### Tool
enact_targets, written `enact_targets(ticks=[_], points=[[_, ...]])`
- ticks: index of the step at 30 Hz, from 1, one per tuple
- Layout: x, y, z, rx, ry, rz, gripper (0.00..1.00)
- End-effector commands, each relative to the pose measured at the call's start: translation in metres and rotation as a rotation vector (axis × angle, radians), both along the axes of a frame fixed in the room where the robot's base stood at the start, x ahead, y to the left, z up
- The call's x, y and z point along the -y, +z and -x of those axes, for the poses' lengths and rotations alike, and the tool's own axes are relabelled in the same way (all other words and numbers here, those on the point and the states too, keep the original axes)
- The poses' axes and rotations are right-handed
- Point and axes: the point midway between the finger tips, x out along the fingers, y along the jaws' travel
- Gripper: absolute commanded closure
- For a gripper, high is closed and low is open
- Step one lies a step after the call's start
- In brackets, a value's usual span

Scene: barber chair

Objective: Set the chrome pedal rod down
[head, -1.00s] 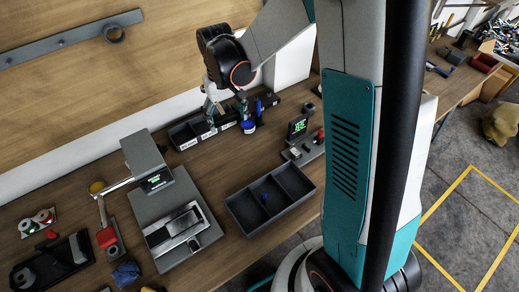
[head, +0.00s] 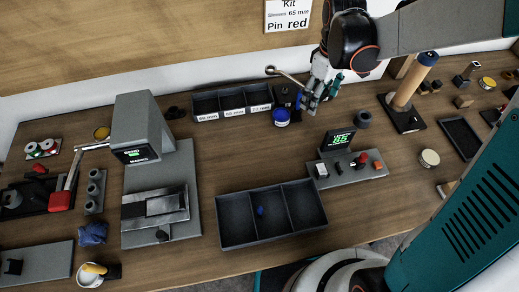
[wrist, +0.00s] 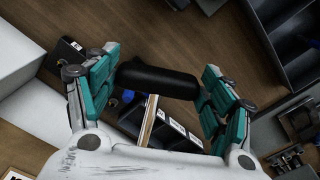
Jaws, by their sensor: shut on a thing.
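My gripper (head: 314,94) is in the head view, above the back of the workbench, right of the labelled bins. The chrome pedal rod (head: 288,76) sticks out to its left, thin and shiny, with a ring at its far end. It looks tilted and clear of the bench. In the wrist view, a dark rounded bar (wrist: 155,79) spans the space between the teal fingers of my gripper (wrist: 158,76).
A three-compartment tray (head: 236,224) with a small blue piece lies in front, left of a display panel (head: 345,170). A grey press (head: 140,137) stands left. Bare wood shows between them.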

Motion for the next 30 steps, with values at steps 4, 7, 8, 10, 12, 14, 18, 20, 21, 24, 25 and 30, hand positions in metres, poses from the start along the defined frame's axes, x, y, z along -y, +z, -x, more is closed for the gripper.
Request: enact_targets(ticks=[4,7,8,10,12,14,18,20,21,24,25,30], points=[[-0.022,0.007,0.009,0.000,0.265,0.000,0.60],[-0.035,0.011,0.016,-0.001,0.444,-0.001,0.60],[-0.039,0.012,0.018,-0.001,0.497,-0.001,0.60],[-0.048,0.015,0.022,-0.001,0.616,-0.001,0.60],[-0.055,0.017,0.026,-0.001,0.722,-0.001,0.60],[-0.061,0.019,0.030,-0.001,0.803,-0.001,0.60],[-0.070,0.022,0.036,-0.002,0.937,-0.002,0.60],[-0.072,0.022,0.038,-0.002,0.972,-0.002,0.60],[-0.073,0.022,0.038,-0.002,0.987,-0.002,0.60],[-0.075,0.014,0.039,-0.002,1.008,-0.002,0.60],[-0.075,0.009,0.039,-0.002,1.009,-0.002,0.60],[-0.075,-0.031,0.037,-0.002,1.008,-0.002,0.60]])
